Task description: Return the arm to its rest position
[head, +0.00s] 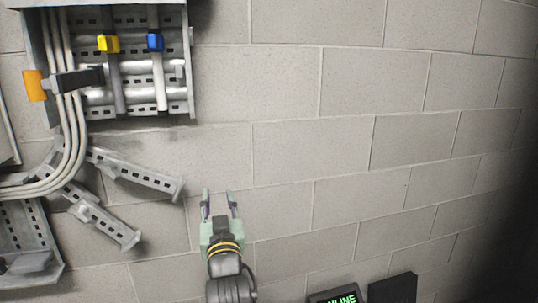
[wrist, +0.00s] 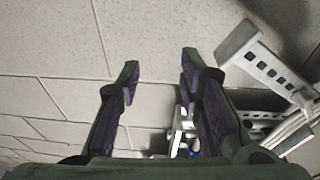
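My gripper (head: 219,203) is in the lower middle of the head view, in front of a pale block wall (head: 300,150). Its two fingers are apart with nothing between them. In the wrist view my gripper (wrist: 157,80) also shows open, with dark fingers and the bare wall beyond the tips. My arm comes up from the bottom edge of the head view, and its lower part is out of frame.
A grey wall panel (head: 187,60) at upper left holds a yellow clip (head: 108,43), a blue clip (head: 155,41) and an orange-ended handle (head: 35,86). Slotted metal brackets (head: 135,172) and bent pale conduits (head: 75,150) lie left of my gripper. A dark box with green lettering (head: 340,297) is at bottom right. The wall to the right is clear.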

